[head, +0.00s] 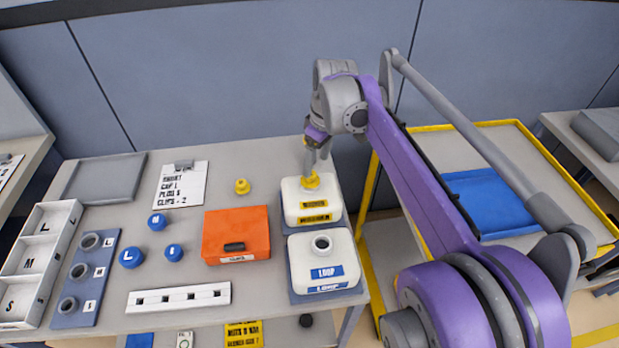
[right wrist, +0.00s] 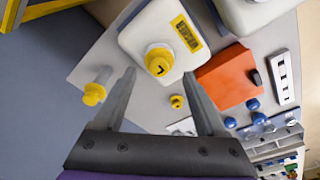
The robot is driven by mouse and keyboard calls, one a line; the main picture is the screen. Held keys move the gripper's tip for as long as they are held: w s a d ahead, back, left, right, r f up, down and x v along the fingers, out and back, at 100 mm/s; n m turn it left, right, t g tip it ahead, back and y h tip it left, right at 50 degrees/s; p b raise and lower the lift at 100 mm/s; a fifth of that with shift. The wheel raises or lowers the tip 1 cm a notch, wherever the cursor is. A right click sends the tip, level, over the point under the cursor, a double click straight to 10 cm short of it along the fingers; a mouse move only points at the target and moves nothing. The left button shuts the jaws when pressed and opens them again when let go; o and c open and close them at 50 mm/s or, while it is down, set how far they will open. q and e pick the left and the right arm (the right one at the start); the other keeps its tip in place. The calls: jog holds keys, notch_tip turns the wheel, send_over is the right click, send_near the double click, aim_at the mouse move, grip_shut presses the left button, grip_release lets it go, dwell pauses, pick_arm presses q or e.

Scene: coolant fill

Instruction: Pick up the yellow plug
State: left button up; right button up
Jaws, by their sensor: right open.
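A small yellow plug (head: 242,186) stands on the grey table, left of the tanks and behind the orange box. It also shows in the right wrist view (right wrist: 177,101), between my fingers in the picture but farther off, not touched. My right gripper (head: 312,165) is open and empty, above the back white tank (head: 313,203) and its yellow cap (head: 311,181). Both fingers show in the right wrist view (right wrist: 160,74), with the cap (right wrist: 158,60) beyond their tips. Whether a finger touches the cap, I cannot tell. My left gripper is not in view.
The orange box (head: 236,231) and the front white tank (head: 323,262) stand nearby. Blue knobs (head: 131,257), a printed sheet (head: 181,184) and a lettered tray (head: 37,262) are farther left. In the right wrist view, a pale yellow-ended cylinder (right wrist: 95,92) is near the table edge.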

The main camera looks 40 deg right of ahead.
jog(key=f, duration=0.2)
jog(key=w+f, duration=0.1)
jog(key=f, duration=0.2)
jog(key=shift+w+a+f, duration=0.25)
jog(key=shift+w+f, duration=0.05)
jog(key=shift+w, duration=0.05)
grip_shut()
